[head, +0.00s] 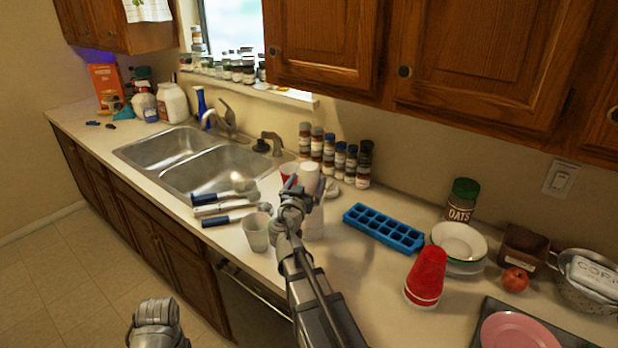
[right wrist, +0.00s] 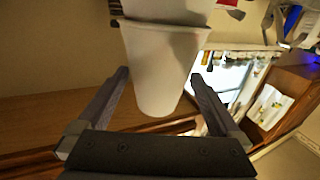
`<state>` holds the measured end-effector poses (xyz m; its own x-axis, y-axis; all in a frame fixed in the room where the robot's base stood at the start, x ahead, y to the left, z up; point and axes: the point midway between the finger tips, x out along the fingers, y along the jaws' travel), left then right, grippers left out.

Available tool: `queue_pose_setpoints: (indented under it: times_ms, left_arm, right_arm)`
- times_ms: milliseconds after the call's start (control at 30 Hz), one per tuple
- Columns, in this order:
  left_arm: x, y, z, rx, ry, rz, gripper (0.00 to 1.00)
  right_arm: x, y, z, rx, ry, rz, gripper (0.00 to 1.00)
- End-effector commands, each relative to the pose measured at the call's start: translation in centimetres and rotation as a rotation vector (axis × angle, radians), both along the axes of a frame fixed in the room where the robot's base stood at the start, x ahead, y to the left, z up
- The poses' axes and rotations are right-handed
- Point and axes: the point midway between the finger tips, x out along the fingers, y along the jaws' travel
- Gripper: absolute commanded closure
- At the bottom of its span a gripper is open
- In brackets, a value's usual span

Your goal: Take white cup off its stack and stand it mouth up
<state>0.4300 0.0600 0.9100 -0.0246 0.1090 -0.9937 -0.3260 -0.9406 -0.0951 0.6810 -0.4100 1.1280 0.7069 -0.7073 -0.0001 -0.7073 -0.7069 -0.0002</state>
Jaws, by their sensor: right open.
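The white cup (head: 310,171) is on top of a stack of white cups (head: 314,228), narrow end up and mouth down. In the right wrist view the white cup (right wrist: 165,65) fills the middle, and the rim line of the stack shows at the top edge. My right gripper (head: 297,198) is at the stack, partly hiding it in the head view. In the wrist view my right gripper (right wrist: 160,78) is open, with one finger on each side of the cup and visible gaps. A jointed grey part of mine shows at the bottom left of the head view; my left gripper does not show.
A red cup (head: 289,170) and spice jars (head: 329,152) stand behind. A blue ice tray (head: 383,228) and red cup stack (head: 427,275) are right. Counter between is clear.

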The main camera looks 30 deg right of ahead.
Motion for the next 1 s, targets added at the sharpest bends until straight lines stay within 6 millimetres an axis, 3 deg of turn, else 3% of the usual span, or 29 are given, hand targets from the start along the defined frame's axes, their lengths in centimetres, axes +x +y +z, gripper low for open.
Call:
queue_pose_setpoints:
  times_ms: [433, 700, 1000]
  left_arm:
    - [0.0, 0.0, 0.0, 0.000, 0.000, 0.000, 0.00]
    - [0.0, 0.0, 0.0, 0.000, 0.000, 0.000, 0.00]
    - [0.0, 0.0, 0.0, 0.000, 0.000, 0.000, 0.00]
  right_arm:
    - [3.5, -3.4, 0.0, 0.000, 0.000, -0.002, 0.00]
    - [3.6, -3.6, 0.0, 0.000, 0.000, 0.000, 0.01]
    - [3.6, -3.6, 0.0, 0.000, 0.000, 0.000, 0.35]
